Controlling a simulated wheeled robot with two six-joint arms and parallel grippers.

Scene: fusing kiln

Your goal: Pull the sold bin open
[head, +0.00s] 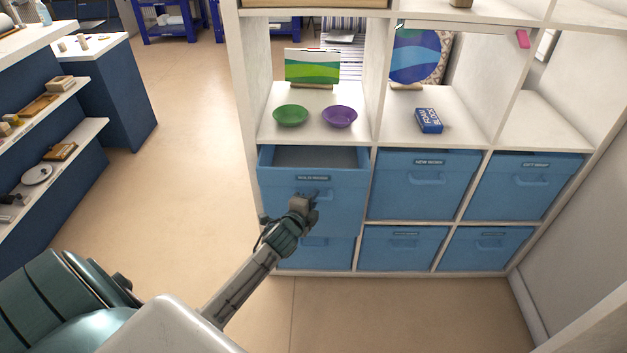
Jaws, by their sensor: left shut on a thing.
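The sold bin (278,187) is a blue bin in the upper bin row, at the left end of the white shelf unit. Its label is small and hard to read. It stands out from its cubby, and its open top shows a grey inside. My left gripper (312,196) is at the bin's front, shut on the handle just below the label. The gripper hides most of the handle. My right gripper is not in the view.
Blue bins labelled new work (422,190) and gift wrap (525,190) sit closed to the right, with more bins below. Open floor (190,130) lies left of the shelf.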

